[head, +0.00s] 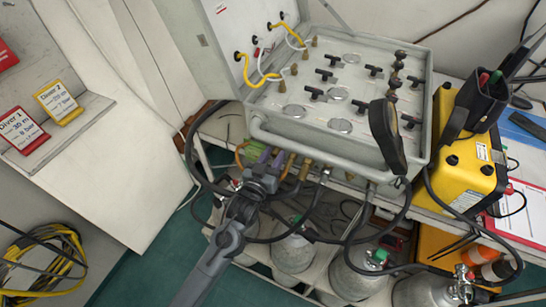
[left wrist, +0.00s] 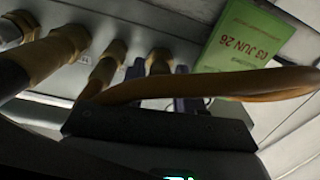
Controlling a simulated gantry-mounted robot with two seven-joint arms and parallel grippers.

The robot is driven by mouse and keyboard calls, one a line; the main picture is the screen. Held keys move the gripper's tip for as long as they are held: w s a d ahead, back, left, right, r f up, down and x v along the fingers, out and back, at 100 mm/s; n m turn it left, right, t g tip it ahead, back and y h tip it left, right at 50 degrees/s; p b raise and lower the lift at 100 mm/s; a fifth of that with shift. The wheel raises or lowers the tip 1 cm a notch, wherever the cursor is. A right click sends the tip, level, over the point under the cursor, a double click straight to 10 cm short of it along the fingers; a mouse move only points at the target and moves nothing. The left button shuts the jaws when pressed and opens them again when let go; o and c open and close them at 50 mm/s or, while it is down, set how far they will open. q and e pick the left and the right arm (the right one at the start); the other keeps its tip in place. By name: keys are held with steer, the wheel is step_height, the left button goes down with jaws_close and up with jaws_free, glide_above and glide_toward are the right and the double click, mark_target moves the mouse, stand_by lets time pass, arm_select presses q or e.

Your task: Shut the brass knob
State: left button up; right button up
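A row of brass fittings (head: 289,165) sticks out of the front of the grey air panel (head: 340,145); they show larger in the left wrist view (left wrist: 103,73). One brass piece (left wrist: 160,60) is seen between my left gripper's fingers, partly hidden by an orange-brown hose (left wrist: 205,85). I cannot tell for certain which brass part is the knob. My left gripper (head: 263,160) is at the left end of this row. In the left wrist view its fingers (left wrist: 161,78) stand apart, beside the brass piece; contact cannot be seen. My right gripper is not in view.
A green dated tag (left wrist: 245,38) hangs beside the fittings. Dark hoses (head: 330,225) loop below the panel, over grey cylinders (head: 293,252). A yellow case (head: 466,165) stands to the right. Black T-handles (head: 325,74) rise from the panel top.

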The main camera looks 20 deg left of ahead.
arm_select(q)
steer(key=shift+c, duration=0.2)
jaws_close()
steer(key=shift+r+m+p, duration=0.2)
steer(key=shift+m+p, duration=0.9)
steer(key=shift+p, duration=0.35)
steer(key=m+p, duration=0.6)
steer(key=m, duration=0.2)
steer(key=shift+p, duration=0.3)
steer(key=shift+f+m+p, duration=0.2)
steer(key=shift+m+p, duration=0.85)
steer(key=shift+m, duration=0.85)
